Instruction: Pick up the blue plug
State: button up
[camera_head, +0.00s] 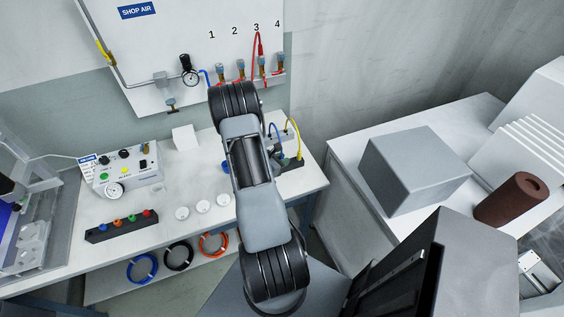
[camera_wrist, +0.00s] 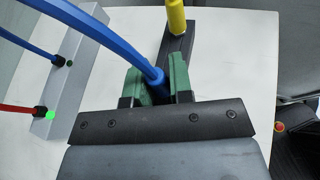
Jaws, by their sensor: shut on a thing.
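The blue plug (camera_wrist: 157,84) is in the wrist view at the end of a thick blue hose that rises to the upper left. My gripper (camera_wrist: 157,82) has its green fingers on either side of the plug, shut on it. The plug's lower end is hidden behind the gripper's body. The fingers are at a dark rack (camera_wrist: 178,45), where a yellow plug (camera_wrist: 176,18) stands farther along. I cannot tell whether the blue plug is clear of the rack. In the head view my arm hides most of the gripper, and the rack (camera_head: 290,164) shows at its right.
A grey block (camera_wrist: 62,75) with a blue and a red hose lies left of my gripper. The wall panel (camera_head: 150,45) holds several numbered outlets. A control box (camera_head: 130,170), a knobbed bar (camera_head: 122,226) and white cups stand on the bench. A grey box (camera_head: 414,170) is on the right table.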

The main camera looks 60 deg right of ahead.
grip_shut()
jog(key=shift+r, duration=0.8)
jog(key=s+a+r+p, duration=0.2)
jog(key=s+a+r, duration=0.4)
jog(key=r, duration=0.4)
jog(key=shift+a+r, duration=0.15)
jog(key=shift+a, duration=0.7)
